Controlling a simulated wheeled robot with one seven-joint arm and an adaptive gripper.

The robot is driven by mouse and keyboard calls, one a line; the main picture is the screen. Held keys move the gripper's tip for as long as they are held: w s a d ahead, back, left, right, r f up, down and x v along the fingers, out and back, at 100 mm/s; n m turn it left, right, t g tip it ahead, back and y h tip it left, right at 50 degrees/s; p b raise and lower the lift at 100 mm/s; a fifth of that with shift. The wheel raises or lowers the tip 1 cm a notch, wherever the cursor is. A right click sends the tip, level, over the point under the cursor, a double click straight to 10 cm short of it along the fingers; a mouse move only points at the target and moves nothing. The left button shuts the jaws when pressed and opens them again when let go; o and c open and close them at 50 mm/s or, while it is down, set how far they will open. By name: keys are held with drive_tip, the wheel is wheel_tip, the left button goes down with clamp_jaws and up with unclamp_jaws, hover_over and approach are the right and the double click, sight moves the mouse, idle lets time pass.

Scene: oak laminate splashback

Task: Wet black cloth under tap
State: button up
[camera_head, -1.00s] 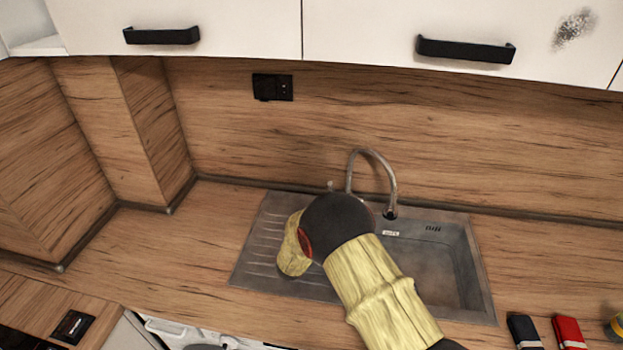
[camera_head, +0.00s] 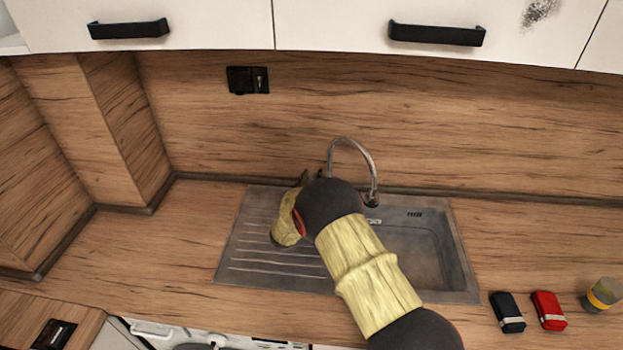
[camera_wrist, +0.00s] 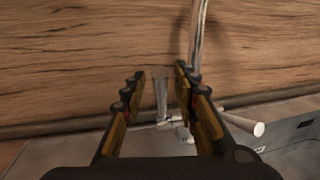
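The black cloth (camera_head: 507,312), folded with a pale band, lies on the worktop right of the sink. The tap's curved spout (camera_head: 353,150) rises behind the sink (camera_head: 455,250); part of the spout shows in the wrist view (camera_wrist: 198,40). My gripper (camera_wrist: 158,76) is open and empty, left of the spout. Between its fingers in the wrist view is an upright metal tap part (camera_wrist: 160,98), apparently the handle; I cannot tell if the fingers touch it. In the head view my arm hides part of the basin and the tap base. No running water is visible.
A red folded cloth (camera_head: 548,310) lies beside the black one. A yellow-and-grey container (camera_head: 603,295) stands at the far right. The wooden splashback (camera_head: 450,130) is close behind the tap. White cupboards (camera_head: 190,55) hang above. The worktop left of the sink is clear.

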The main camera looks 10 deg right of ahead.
drive_tip(key=shift+c, duration=0.3)
clamp_jaws()
idle(0.6)
